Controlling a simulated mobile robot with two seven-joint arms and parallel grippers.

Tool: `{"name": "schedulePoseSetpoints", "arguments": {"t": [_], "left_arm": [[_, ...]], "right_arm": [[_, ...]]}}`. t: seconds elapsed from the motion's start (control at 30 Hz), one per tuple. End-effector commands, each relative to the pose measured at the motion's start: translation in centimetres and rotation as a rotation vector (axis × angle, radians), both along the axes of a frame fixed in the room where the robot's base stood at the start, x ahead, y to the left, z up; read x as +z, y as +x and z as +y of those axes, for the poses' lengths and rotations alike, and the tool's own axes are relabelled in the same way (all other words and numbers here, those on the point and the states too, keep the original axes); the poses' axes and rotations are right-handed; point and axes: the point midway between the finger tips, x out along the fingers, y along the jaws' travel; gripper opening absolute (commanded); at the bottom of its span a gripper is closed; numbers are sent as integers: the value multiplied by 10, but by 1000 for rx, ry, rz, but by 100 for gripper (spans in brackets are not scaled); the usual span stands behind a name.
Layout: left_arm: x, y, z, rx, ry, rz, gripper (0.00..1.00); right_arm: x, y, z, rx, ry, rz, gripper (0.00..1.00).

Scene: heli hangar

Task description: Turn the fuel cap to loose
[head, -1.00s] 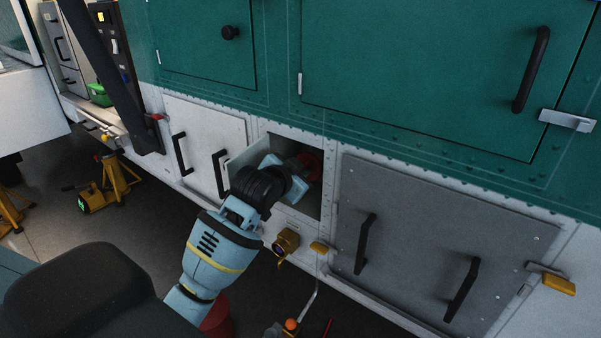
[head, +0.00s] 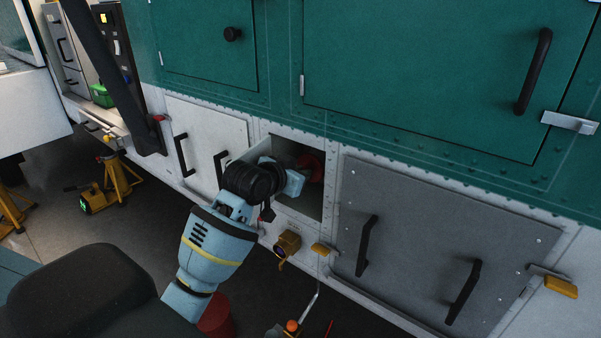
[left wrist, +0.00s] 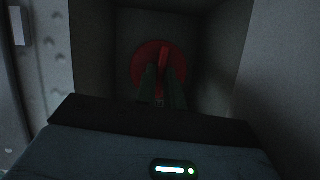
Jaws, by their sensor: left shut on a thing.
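The red fuel cap (head: 312,163) sits inside a square recess (head: 328,200) in the white lower hull panel, with its small door open to the left. My left arm reaches into the recess, and my left gripper (head: 294,180) is at the cap. In the left wrist view the round red cap (left wrist: 137,66) has a raised grip bar across it. The fingers of my left gripper (left wrist: 161,85) are shut on that bar, which stands near upright in this view. The fingertips hide the cap's lower middle. My right gripper is not in view.
A grey panel with two black handles (head: 430,250) is right of the recess. A white panel with handles (head: 205,140) is left of it. A yellow-brown fitting (head: 287,243) sits below the recess. Yellow jack stands (head: 118,175) stand on the floor at left.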

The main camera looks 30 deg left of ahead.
Motion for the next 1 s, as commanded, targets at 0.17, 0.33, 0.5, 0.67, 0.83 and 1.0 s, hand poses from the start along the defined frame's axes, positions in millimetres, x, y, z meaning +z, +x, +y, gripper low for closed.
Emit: {"name": "schedulePoseSetpoints", "arguments": {"t": [0.17,0.33,0.5,0.67,0.83,1.0], "left_arm": [[-1,0,0,0,1,3,16],[-1,0,0,0,1,2,32],[-1,0,0,0,1,1,32],[5,0,0,0,3,-2,32],[28,0,0,0,3,-2,32],[36,-17,-11,-2,3,2,32]], "right_arm": [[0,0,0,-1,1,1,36],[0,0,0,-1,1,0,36],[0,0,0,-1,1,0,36],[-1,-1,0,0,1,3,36],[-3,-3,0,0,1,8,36],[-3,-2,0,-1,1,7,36]]}}
